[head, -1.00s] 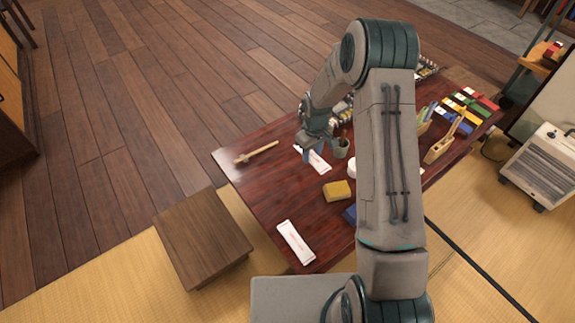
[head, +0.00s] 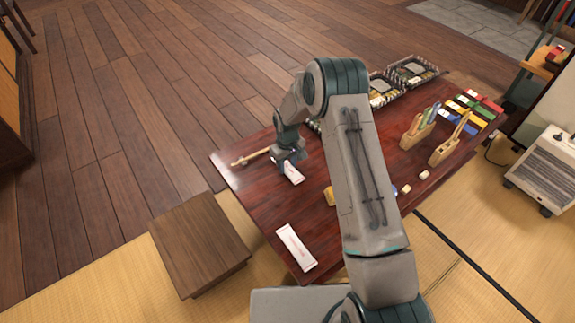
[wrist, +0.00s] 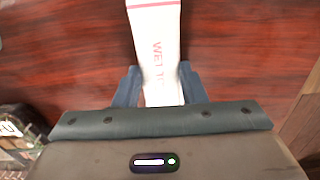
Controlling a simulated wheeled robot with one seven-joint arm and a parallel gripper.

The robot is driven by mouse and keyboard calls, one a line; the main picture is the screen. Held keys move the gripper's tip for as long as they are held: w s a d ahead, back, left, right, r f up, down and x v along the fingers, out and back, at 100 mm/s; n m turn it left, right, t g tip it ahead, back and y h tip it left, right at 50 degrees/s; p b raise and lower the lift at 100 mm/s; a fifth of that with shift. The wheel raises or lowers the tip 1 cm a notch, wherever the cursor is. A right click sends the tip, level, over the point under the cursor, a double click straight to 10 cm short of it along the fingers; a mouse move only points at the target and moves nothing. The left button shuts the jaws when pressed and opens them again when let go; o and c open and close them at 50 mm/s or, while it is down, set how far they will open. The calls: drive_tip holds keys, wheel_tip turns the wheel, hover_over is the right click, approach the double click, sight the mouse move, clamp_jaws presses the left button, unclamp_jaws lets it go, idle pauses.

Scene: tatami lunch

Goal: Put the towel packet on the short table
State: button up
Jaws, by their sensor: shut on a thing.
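A white towel packet with red print (wrist: 158,50) is between the two fingers of my gripper (wrist: 156,88) in the wrist view, and the gripper is shut on it. In the head view my gripper (head: 290,166) is over the far left part of the long red-brown table, and the held packet (head: 294,176) shows partly below it. I cannot tell how high it is above the tabletop. A second white packet (head: 296,248) lies on the near left end of that table. The short table (head: 200,243), brown and wooden, stands left of it with a bare top.
The long table (head: 262,202) also holds a wooden stick (head: 250,157), a yellow block (head: 330,196), wooden holders (head: 417,130) and bento trays (head: 410,72). A gap separates it from the short table. My arm hides its middle.

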drive_tip(key=o, duration=0.9)
drive_tip(key=shift+f, duration=0.1)
drive_tip(key=shift+o, duration=0.2)
